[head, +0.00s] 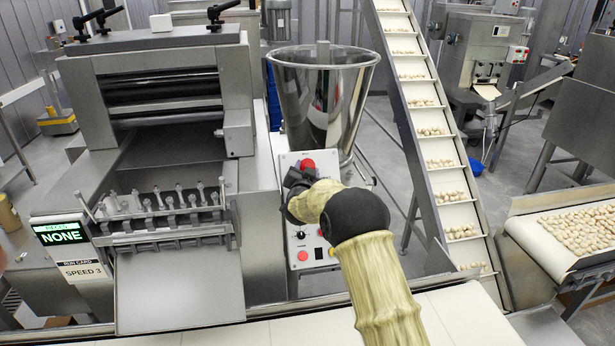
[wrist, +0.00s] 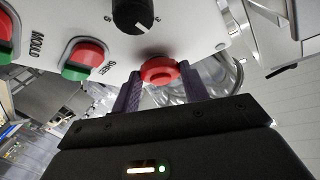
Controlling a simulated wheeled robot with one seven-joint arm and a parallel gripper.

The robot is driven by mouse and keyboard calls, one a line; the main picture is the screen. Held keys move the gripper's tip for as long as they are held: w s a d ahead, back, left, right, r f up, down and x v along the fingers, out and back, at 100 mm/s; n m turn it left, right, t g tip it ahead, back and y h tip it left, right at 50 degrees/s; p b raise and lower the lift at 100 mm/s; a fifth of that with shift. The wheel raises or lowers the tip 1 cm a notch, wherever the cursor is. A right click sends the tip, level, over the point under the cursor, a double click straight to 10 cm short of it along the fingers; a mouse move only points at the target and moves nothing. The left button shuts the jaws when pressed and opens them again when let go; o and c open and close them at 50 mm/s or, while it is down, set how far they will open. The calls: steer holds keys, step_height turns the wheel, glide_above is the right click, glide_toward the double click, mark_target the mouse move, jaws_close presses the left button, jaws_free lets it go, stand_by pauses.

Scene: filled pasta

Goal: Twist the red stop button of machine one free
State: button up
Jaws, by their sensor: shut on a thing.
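The red stop button (wrist: 160,70) sits on the light control panel (wrist: 185,25) of the machine. In the wrist view my gripper (wrist: 158,92) has one dark finger on each side of the button and is shut on it. In the head view the red button (head: 307,163) shows at the top of the panel (head: 290,160), with my gripper (head: 298,178) just in front of it. My arm hides the middle of the panel. I cannot tell whether the button is pressed in or out.
The wrist view shows a black knob (wrist: 133,14) close to the stop button and a red and green button pair (wrist: 84,56). A steel hopper (head: 325,95) stands behind the panel. A display (head: 60,233) reads NONE. An inclined conveyor (head: 430,130) rises at the right.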

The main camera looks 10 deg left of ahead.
steer(key=shift+r+m+h, duration=0.1)
steer(key=shift+m+h, duration=0.4)
steer(key=shift+m, duration=0.1)
steer(key=o, duration=1)
steer(key=shift+s+b, duration=0.35)
steer(key=shift+s, duration=0.1)
steer(key=s+r+b, duration=0.1)
steer(key=s+b, duration=0.4)
steer(key=s, duration=1.1)
steer(key=shift+s+a, duration=0.2)
